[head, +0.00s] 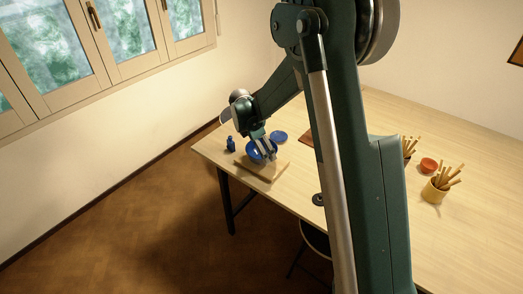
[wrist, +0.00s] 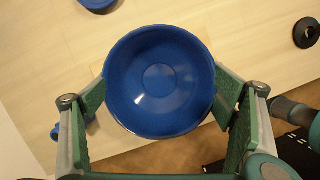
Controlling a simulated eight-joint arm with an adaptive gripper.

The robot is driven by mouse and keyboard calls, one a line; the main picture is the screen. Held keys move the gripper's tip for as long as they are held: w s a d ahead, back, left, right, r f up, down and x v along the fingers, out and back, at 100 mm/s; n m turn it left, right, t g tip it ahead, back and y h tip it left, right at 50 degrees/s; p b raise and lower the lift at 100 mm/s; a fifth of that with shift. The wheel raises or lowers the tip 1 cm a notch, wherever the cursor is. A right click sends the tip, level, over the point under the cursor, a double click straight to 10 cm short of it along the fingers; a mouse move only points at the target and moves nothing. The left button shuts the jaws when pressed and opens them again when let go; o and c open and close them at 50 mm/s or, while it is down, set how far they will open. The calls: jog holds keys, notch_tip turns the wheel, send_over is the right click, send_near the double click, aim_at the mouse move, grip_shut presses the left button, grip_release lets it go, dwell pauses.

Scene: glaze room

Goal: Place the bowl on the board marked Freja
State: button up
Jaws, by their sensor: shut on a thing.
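My gripper (head: 264,142) is shut on a blue bowl (head: 255,154) at the left end of the table. In the wrist view the bowl (wrist: 160,80) is between the two fingers, its open side toward the camera and its inside empty. In the head view a light wooden board (head: 268,174) lies just below and in front of the bowl. I cannot tell whether the bowl touches it. No name can be read on either board.
A blue bottle (head: 231,145) stands left of the bowl, and a blue plate (head: 279,135) lies behind it. A red bowl (head: 429,165) and a yellow pot of sticks (head: 436,193) stand on the right.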

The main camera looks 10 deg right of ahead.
jog(key=shift+f, duration=0.15)
jog(key=o, duration=1.1)
jog(key=v, duration=1.2)
